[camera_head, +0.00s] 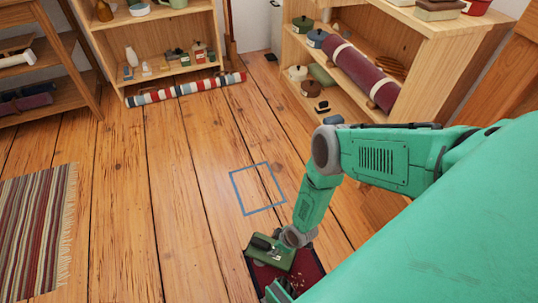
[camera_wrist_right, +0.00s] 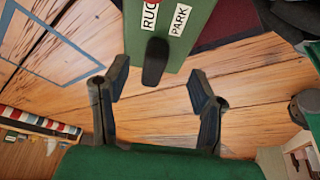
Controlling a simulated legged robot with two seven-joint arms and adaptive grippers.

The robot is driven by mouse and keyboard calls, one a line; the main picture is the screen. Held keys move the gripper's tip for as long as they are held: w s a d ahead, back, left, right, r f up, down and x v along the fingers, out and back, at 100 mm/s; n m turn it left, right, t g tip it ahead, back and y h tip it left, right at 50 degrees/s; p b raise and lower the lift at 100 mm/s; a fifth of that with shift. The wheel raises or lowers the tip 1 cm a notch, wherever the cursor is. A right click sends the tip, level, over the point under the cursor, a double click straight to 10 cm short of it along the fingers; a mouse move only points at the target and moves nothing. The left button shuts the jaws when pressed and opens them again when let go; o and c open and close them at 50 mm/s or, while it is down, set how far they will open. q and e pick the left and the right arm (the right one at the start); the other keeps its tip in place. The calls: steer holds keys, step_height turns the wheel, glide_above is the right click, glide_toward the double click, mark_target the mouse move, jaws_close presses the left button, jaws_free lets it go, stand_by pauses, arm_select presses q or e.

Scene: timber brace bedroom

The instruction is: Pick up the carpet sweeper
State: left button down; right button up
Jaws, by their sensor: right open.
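The carpet sweeper is a small dark green body (camera_head: 268,256) at the end of my right arm, low in the head view. In the right wrist view the sweeper (camera_wrist_right: 193,50) fills the top middle, with white labels reading "RUG" and "PARK" and a stubby black handle. My right gripper (camera_wrist_right: 158,73) is open. Its two dark fingers stand apart, either side of the handle's near end in that picture; I cannot tell how far they reach along it. In the head view its fingers are hard to make out. My left gripper is not in view.
A dark red mat (camera_head: 313,263) lies beside the sweeper. A blue square outline (camera_head: 282,207) marks the floor ahead. A striped rug (camera_head: 38,225) lies left. Shelves with a striped roll (camera_head: 185,90) and a maroon roll (camera_head: 355,72) stand behind. The middle floor is clear.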

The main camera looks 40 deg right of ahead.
mark_target(270, 246)
steer(key=shift+w+d+f, duration=0.2)
steer(key=shift+d+f, duration=0.05)
steer(key=shift+f, duration=0.5)
steer(key=b+x, duration=0.2)
steer(key=x, duration=0.1)
steer(key=b+x, duration=0.1)
steer(key=shift+w+a+f+b, duration=0.1)
steer(key=shift+a+b, duration=0.2)
steer(key=shift+w+a+f, duration=0.1)
steer(key=shift+a+f, duration=0.05)
steer(key=shift+d, duration=0.2)
jaws_close()
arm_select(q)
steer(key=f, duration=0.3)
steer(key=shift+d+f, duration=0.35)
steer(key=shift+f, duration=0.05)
arm_select(e)
steer(key=shift+w, duration=0.1)
